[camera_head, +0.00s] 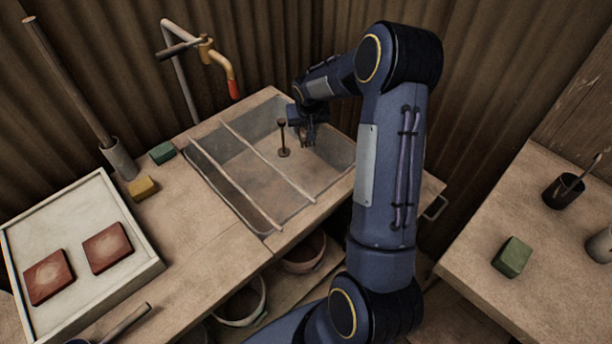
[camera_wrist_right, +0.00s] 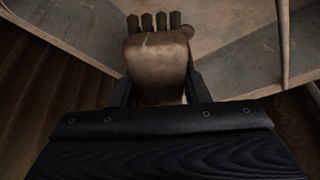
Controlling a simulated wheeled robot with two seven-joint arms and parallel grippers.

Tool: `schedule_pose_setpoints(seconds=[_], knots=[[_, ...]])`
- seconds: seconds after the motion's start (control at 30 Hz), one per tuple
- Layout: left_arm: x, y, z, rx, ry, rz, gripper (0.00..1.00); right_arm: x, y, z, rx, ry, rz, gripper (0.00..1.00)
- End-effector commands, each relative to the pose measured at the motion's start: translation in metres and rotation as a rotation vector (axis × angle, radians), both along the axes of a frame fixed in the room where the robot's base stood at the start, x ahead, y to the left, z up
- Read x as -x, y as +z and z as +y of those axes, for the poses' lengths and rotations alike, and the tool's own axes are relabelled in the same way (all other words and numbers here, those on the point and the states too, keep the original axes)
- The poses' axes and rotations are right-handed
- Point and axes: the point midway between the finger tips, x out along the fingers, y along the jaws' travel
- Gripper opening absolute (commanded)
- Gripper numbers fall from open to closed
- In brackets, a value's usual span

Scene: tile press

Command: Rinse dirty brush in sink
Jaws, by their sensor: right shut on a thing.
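My right gripper (camera_head: 308,140) reaches over the back right part of the sink (camera_head: 235,190). In the right wrist view (camera_wrist_right: 158,92) its fingers are shut on a brown, blocky thing with several dark tufts at its far end, which looks like the brush (camera_wrist_right: 156,62). The brush is largely hidden by the gripper in the head view. A tap (camera_head: 219,62) with a red tip stands behind the sink's left side. A dark upright rod on a round base (camera_head: 284,152) stands in the sink, just left of the gripper. My left gripper is not in view.
Two thin rails (camera_head: 262,160) cross the sink. A white tray (camera_head: 148,262) with two red tiles lies at left, near a yellow block (camera_head: 143,189) and a green block (camera_head: 162,153). A right-hand table holds a dark cup (camera_head: 563,192) and a green block (camera_head: 512,257).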

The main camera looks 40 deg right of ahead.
Motion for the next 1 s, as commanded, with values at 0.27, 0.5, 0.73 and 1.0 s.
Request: schedule_pose_setpoints(seconds=[0.27,0.5,0.73,1.0], knots=[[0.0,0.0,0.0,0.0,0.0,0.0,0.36,0.0,0.0,0.0,0.0,0.0,-0.001,0.17],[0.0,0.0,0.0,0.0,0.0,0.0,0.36,0.0,0.001,0.0,0.0,0.0,-0.001,0.17],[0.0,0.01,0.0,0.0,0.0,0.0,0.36,0.0,0.016,0.0,0.001,0.001,-0.002,0.17],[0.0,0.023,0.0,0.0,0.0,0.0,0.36,0.0,0.04,0.0,0.0,-0.001,-0.001,0.17]])
